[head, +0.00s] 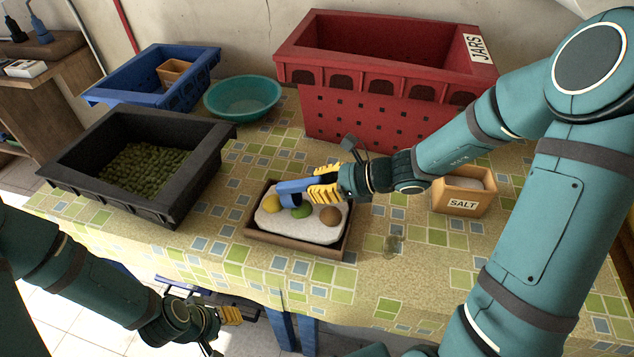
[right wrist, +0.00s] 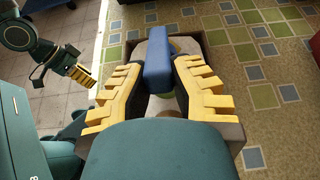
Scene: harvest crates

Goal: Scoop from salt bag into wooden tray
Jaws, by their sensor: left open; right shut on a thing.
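The wooden tray (head: 298,248) sits near the table's front edge. White salt covers its bottom, with a yellow fruit (head: 271,203), a green fruit (head: 301,211) and a brown round item (head: 330,215) on it. My right gripper (head: 318,190) is shut on a blue scoop (head: 290,192) over the tray; the scoop's blue handle (right wrist: 158,58) shows between the fingers in the right wrist view. Whether the scoop holds salt is hidden. The salt bag (head: 461,203), a tan box-like container labelled SALT, stands to the right. My left gripper (head: 231,315) is open and empty, low in front of the table.
A black crate (head: 190,165) of green produce stands left. Behind are a blue crate (head: 190,95), a teal bowl (head: 243,97) and a large red crate (head: 390,85) labelled JARS.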

